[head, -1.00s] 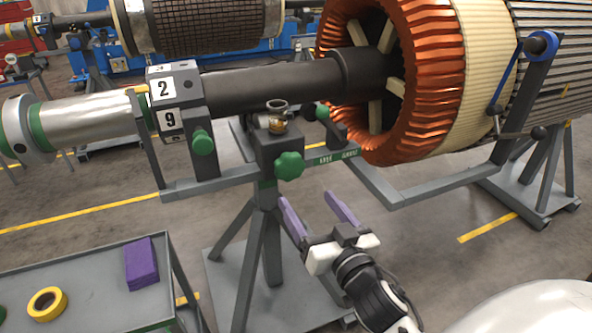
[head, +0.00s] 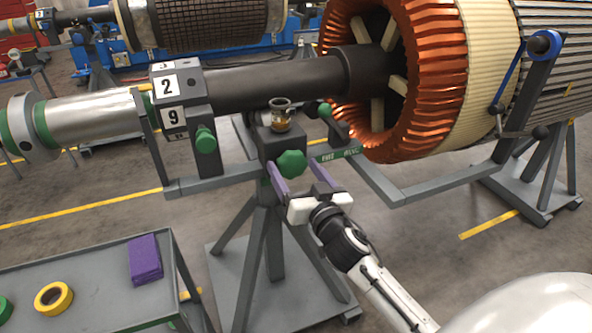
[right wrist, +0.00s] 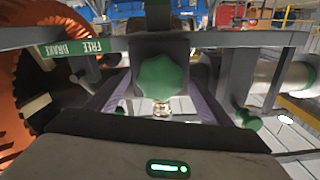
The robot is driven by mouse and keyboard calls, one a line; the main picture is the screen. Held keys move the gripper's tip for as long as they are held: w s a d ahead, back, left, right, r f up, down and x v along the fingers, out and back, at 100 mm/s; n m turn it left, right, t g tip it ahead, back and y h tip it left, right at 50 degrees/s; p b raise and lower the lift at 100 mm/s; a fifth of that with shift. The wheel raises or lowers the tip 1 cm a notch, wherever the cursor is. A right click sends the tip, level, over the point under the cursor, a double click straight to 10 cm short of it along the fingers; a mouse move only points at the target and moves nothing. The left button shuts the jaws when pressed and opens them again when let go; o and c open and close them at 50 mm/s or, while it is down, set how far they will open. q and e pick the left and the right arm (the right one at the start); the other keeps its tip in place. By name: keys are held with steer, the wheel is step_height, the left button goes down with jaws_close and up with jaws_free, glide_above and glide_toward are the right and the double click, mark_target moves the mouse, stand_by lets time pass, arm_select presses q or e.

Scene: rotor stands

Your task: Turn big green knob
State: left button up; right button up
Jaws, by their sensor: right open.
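The big green knob (head: 291,163), lobed like a star, sits on the front of the dark block on the rotor stand's post. It fills the middle of the right wrist view (right wrist: 161,77). My right gripper (head: 292,172) is open, its two purple fingers pointing at the knob, one on each side. In the right wrist view the fingers (right wrist: 158,97) flank the knob with a gap on both sides, so it is not gripped. My left gripper is not in view.
A glass cup with amber liquid (head: 281,117) stands on top of the block. Smaller green knobs (head: 205,140) (head: 325,110) are nearby. The rotor shaft (head: 270,85) runs above. A grey cart (head: 90,265) with a purple block (head: 145,259) and yellow tape (head: 53,298) is at lower left.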

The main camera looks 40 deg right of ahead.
steer(key=c, duration=1.1)
steer(key=shift+o, duration=0.2)
steer(key=shift+n, duration=0.4)
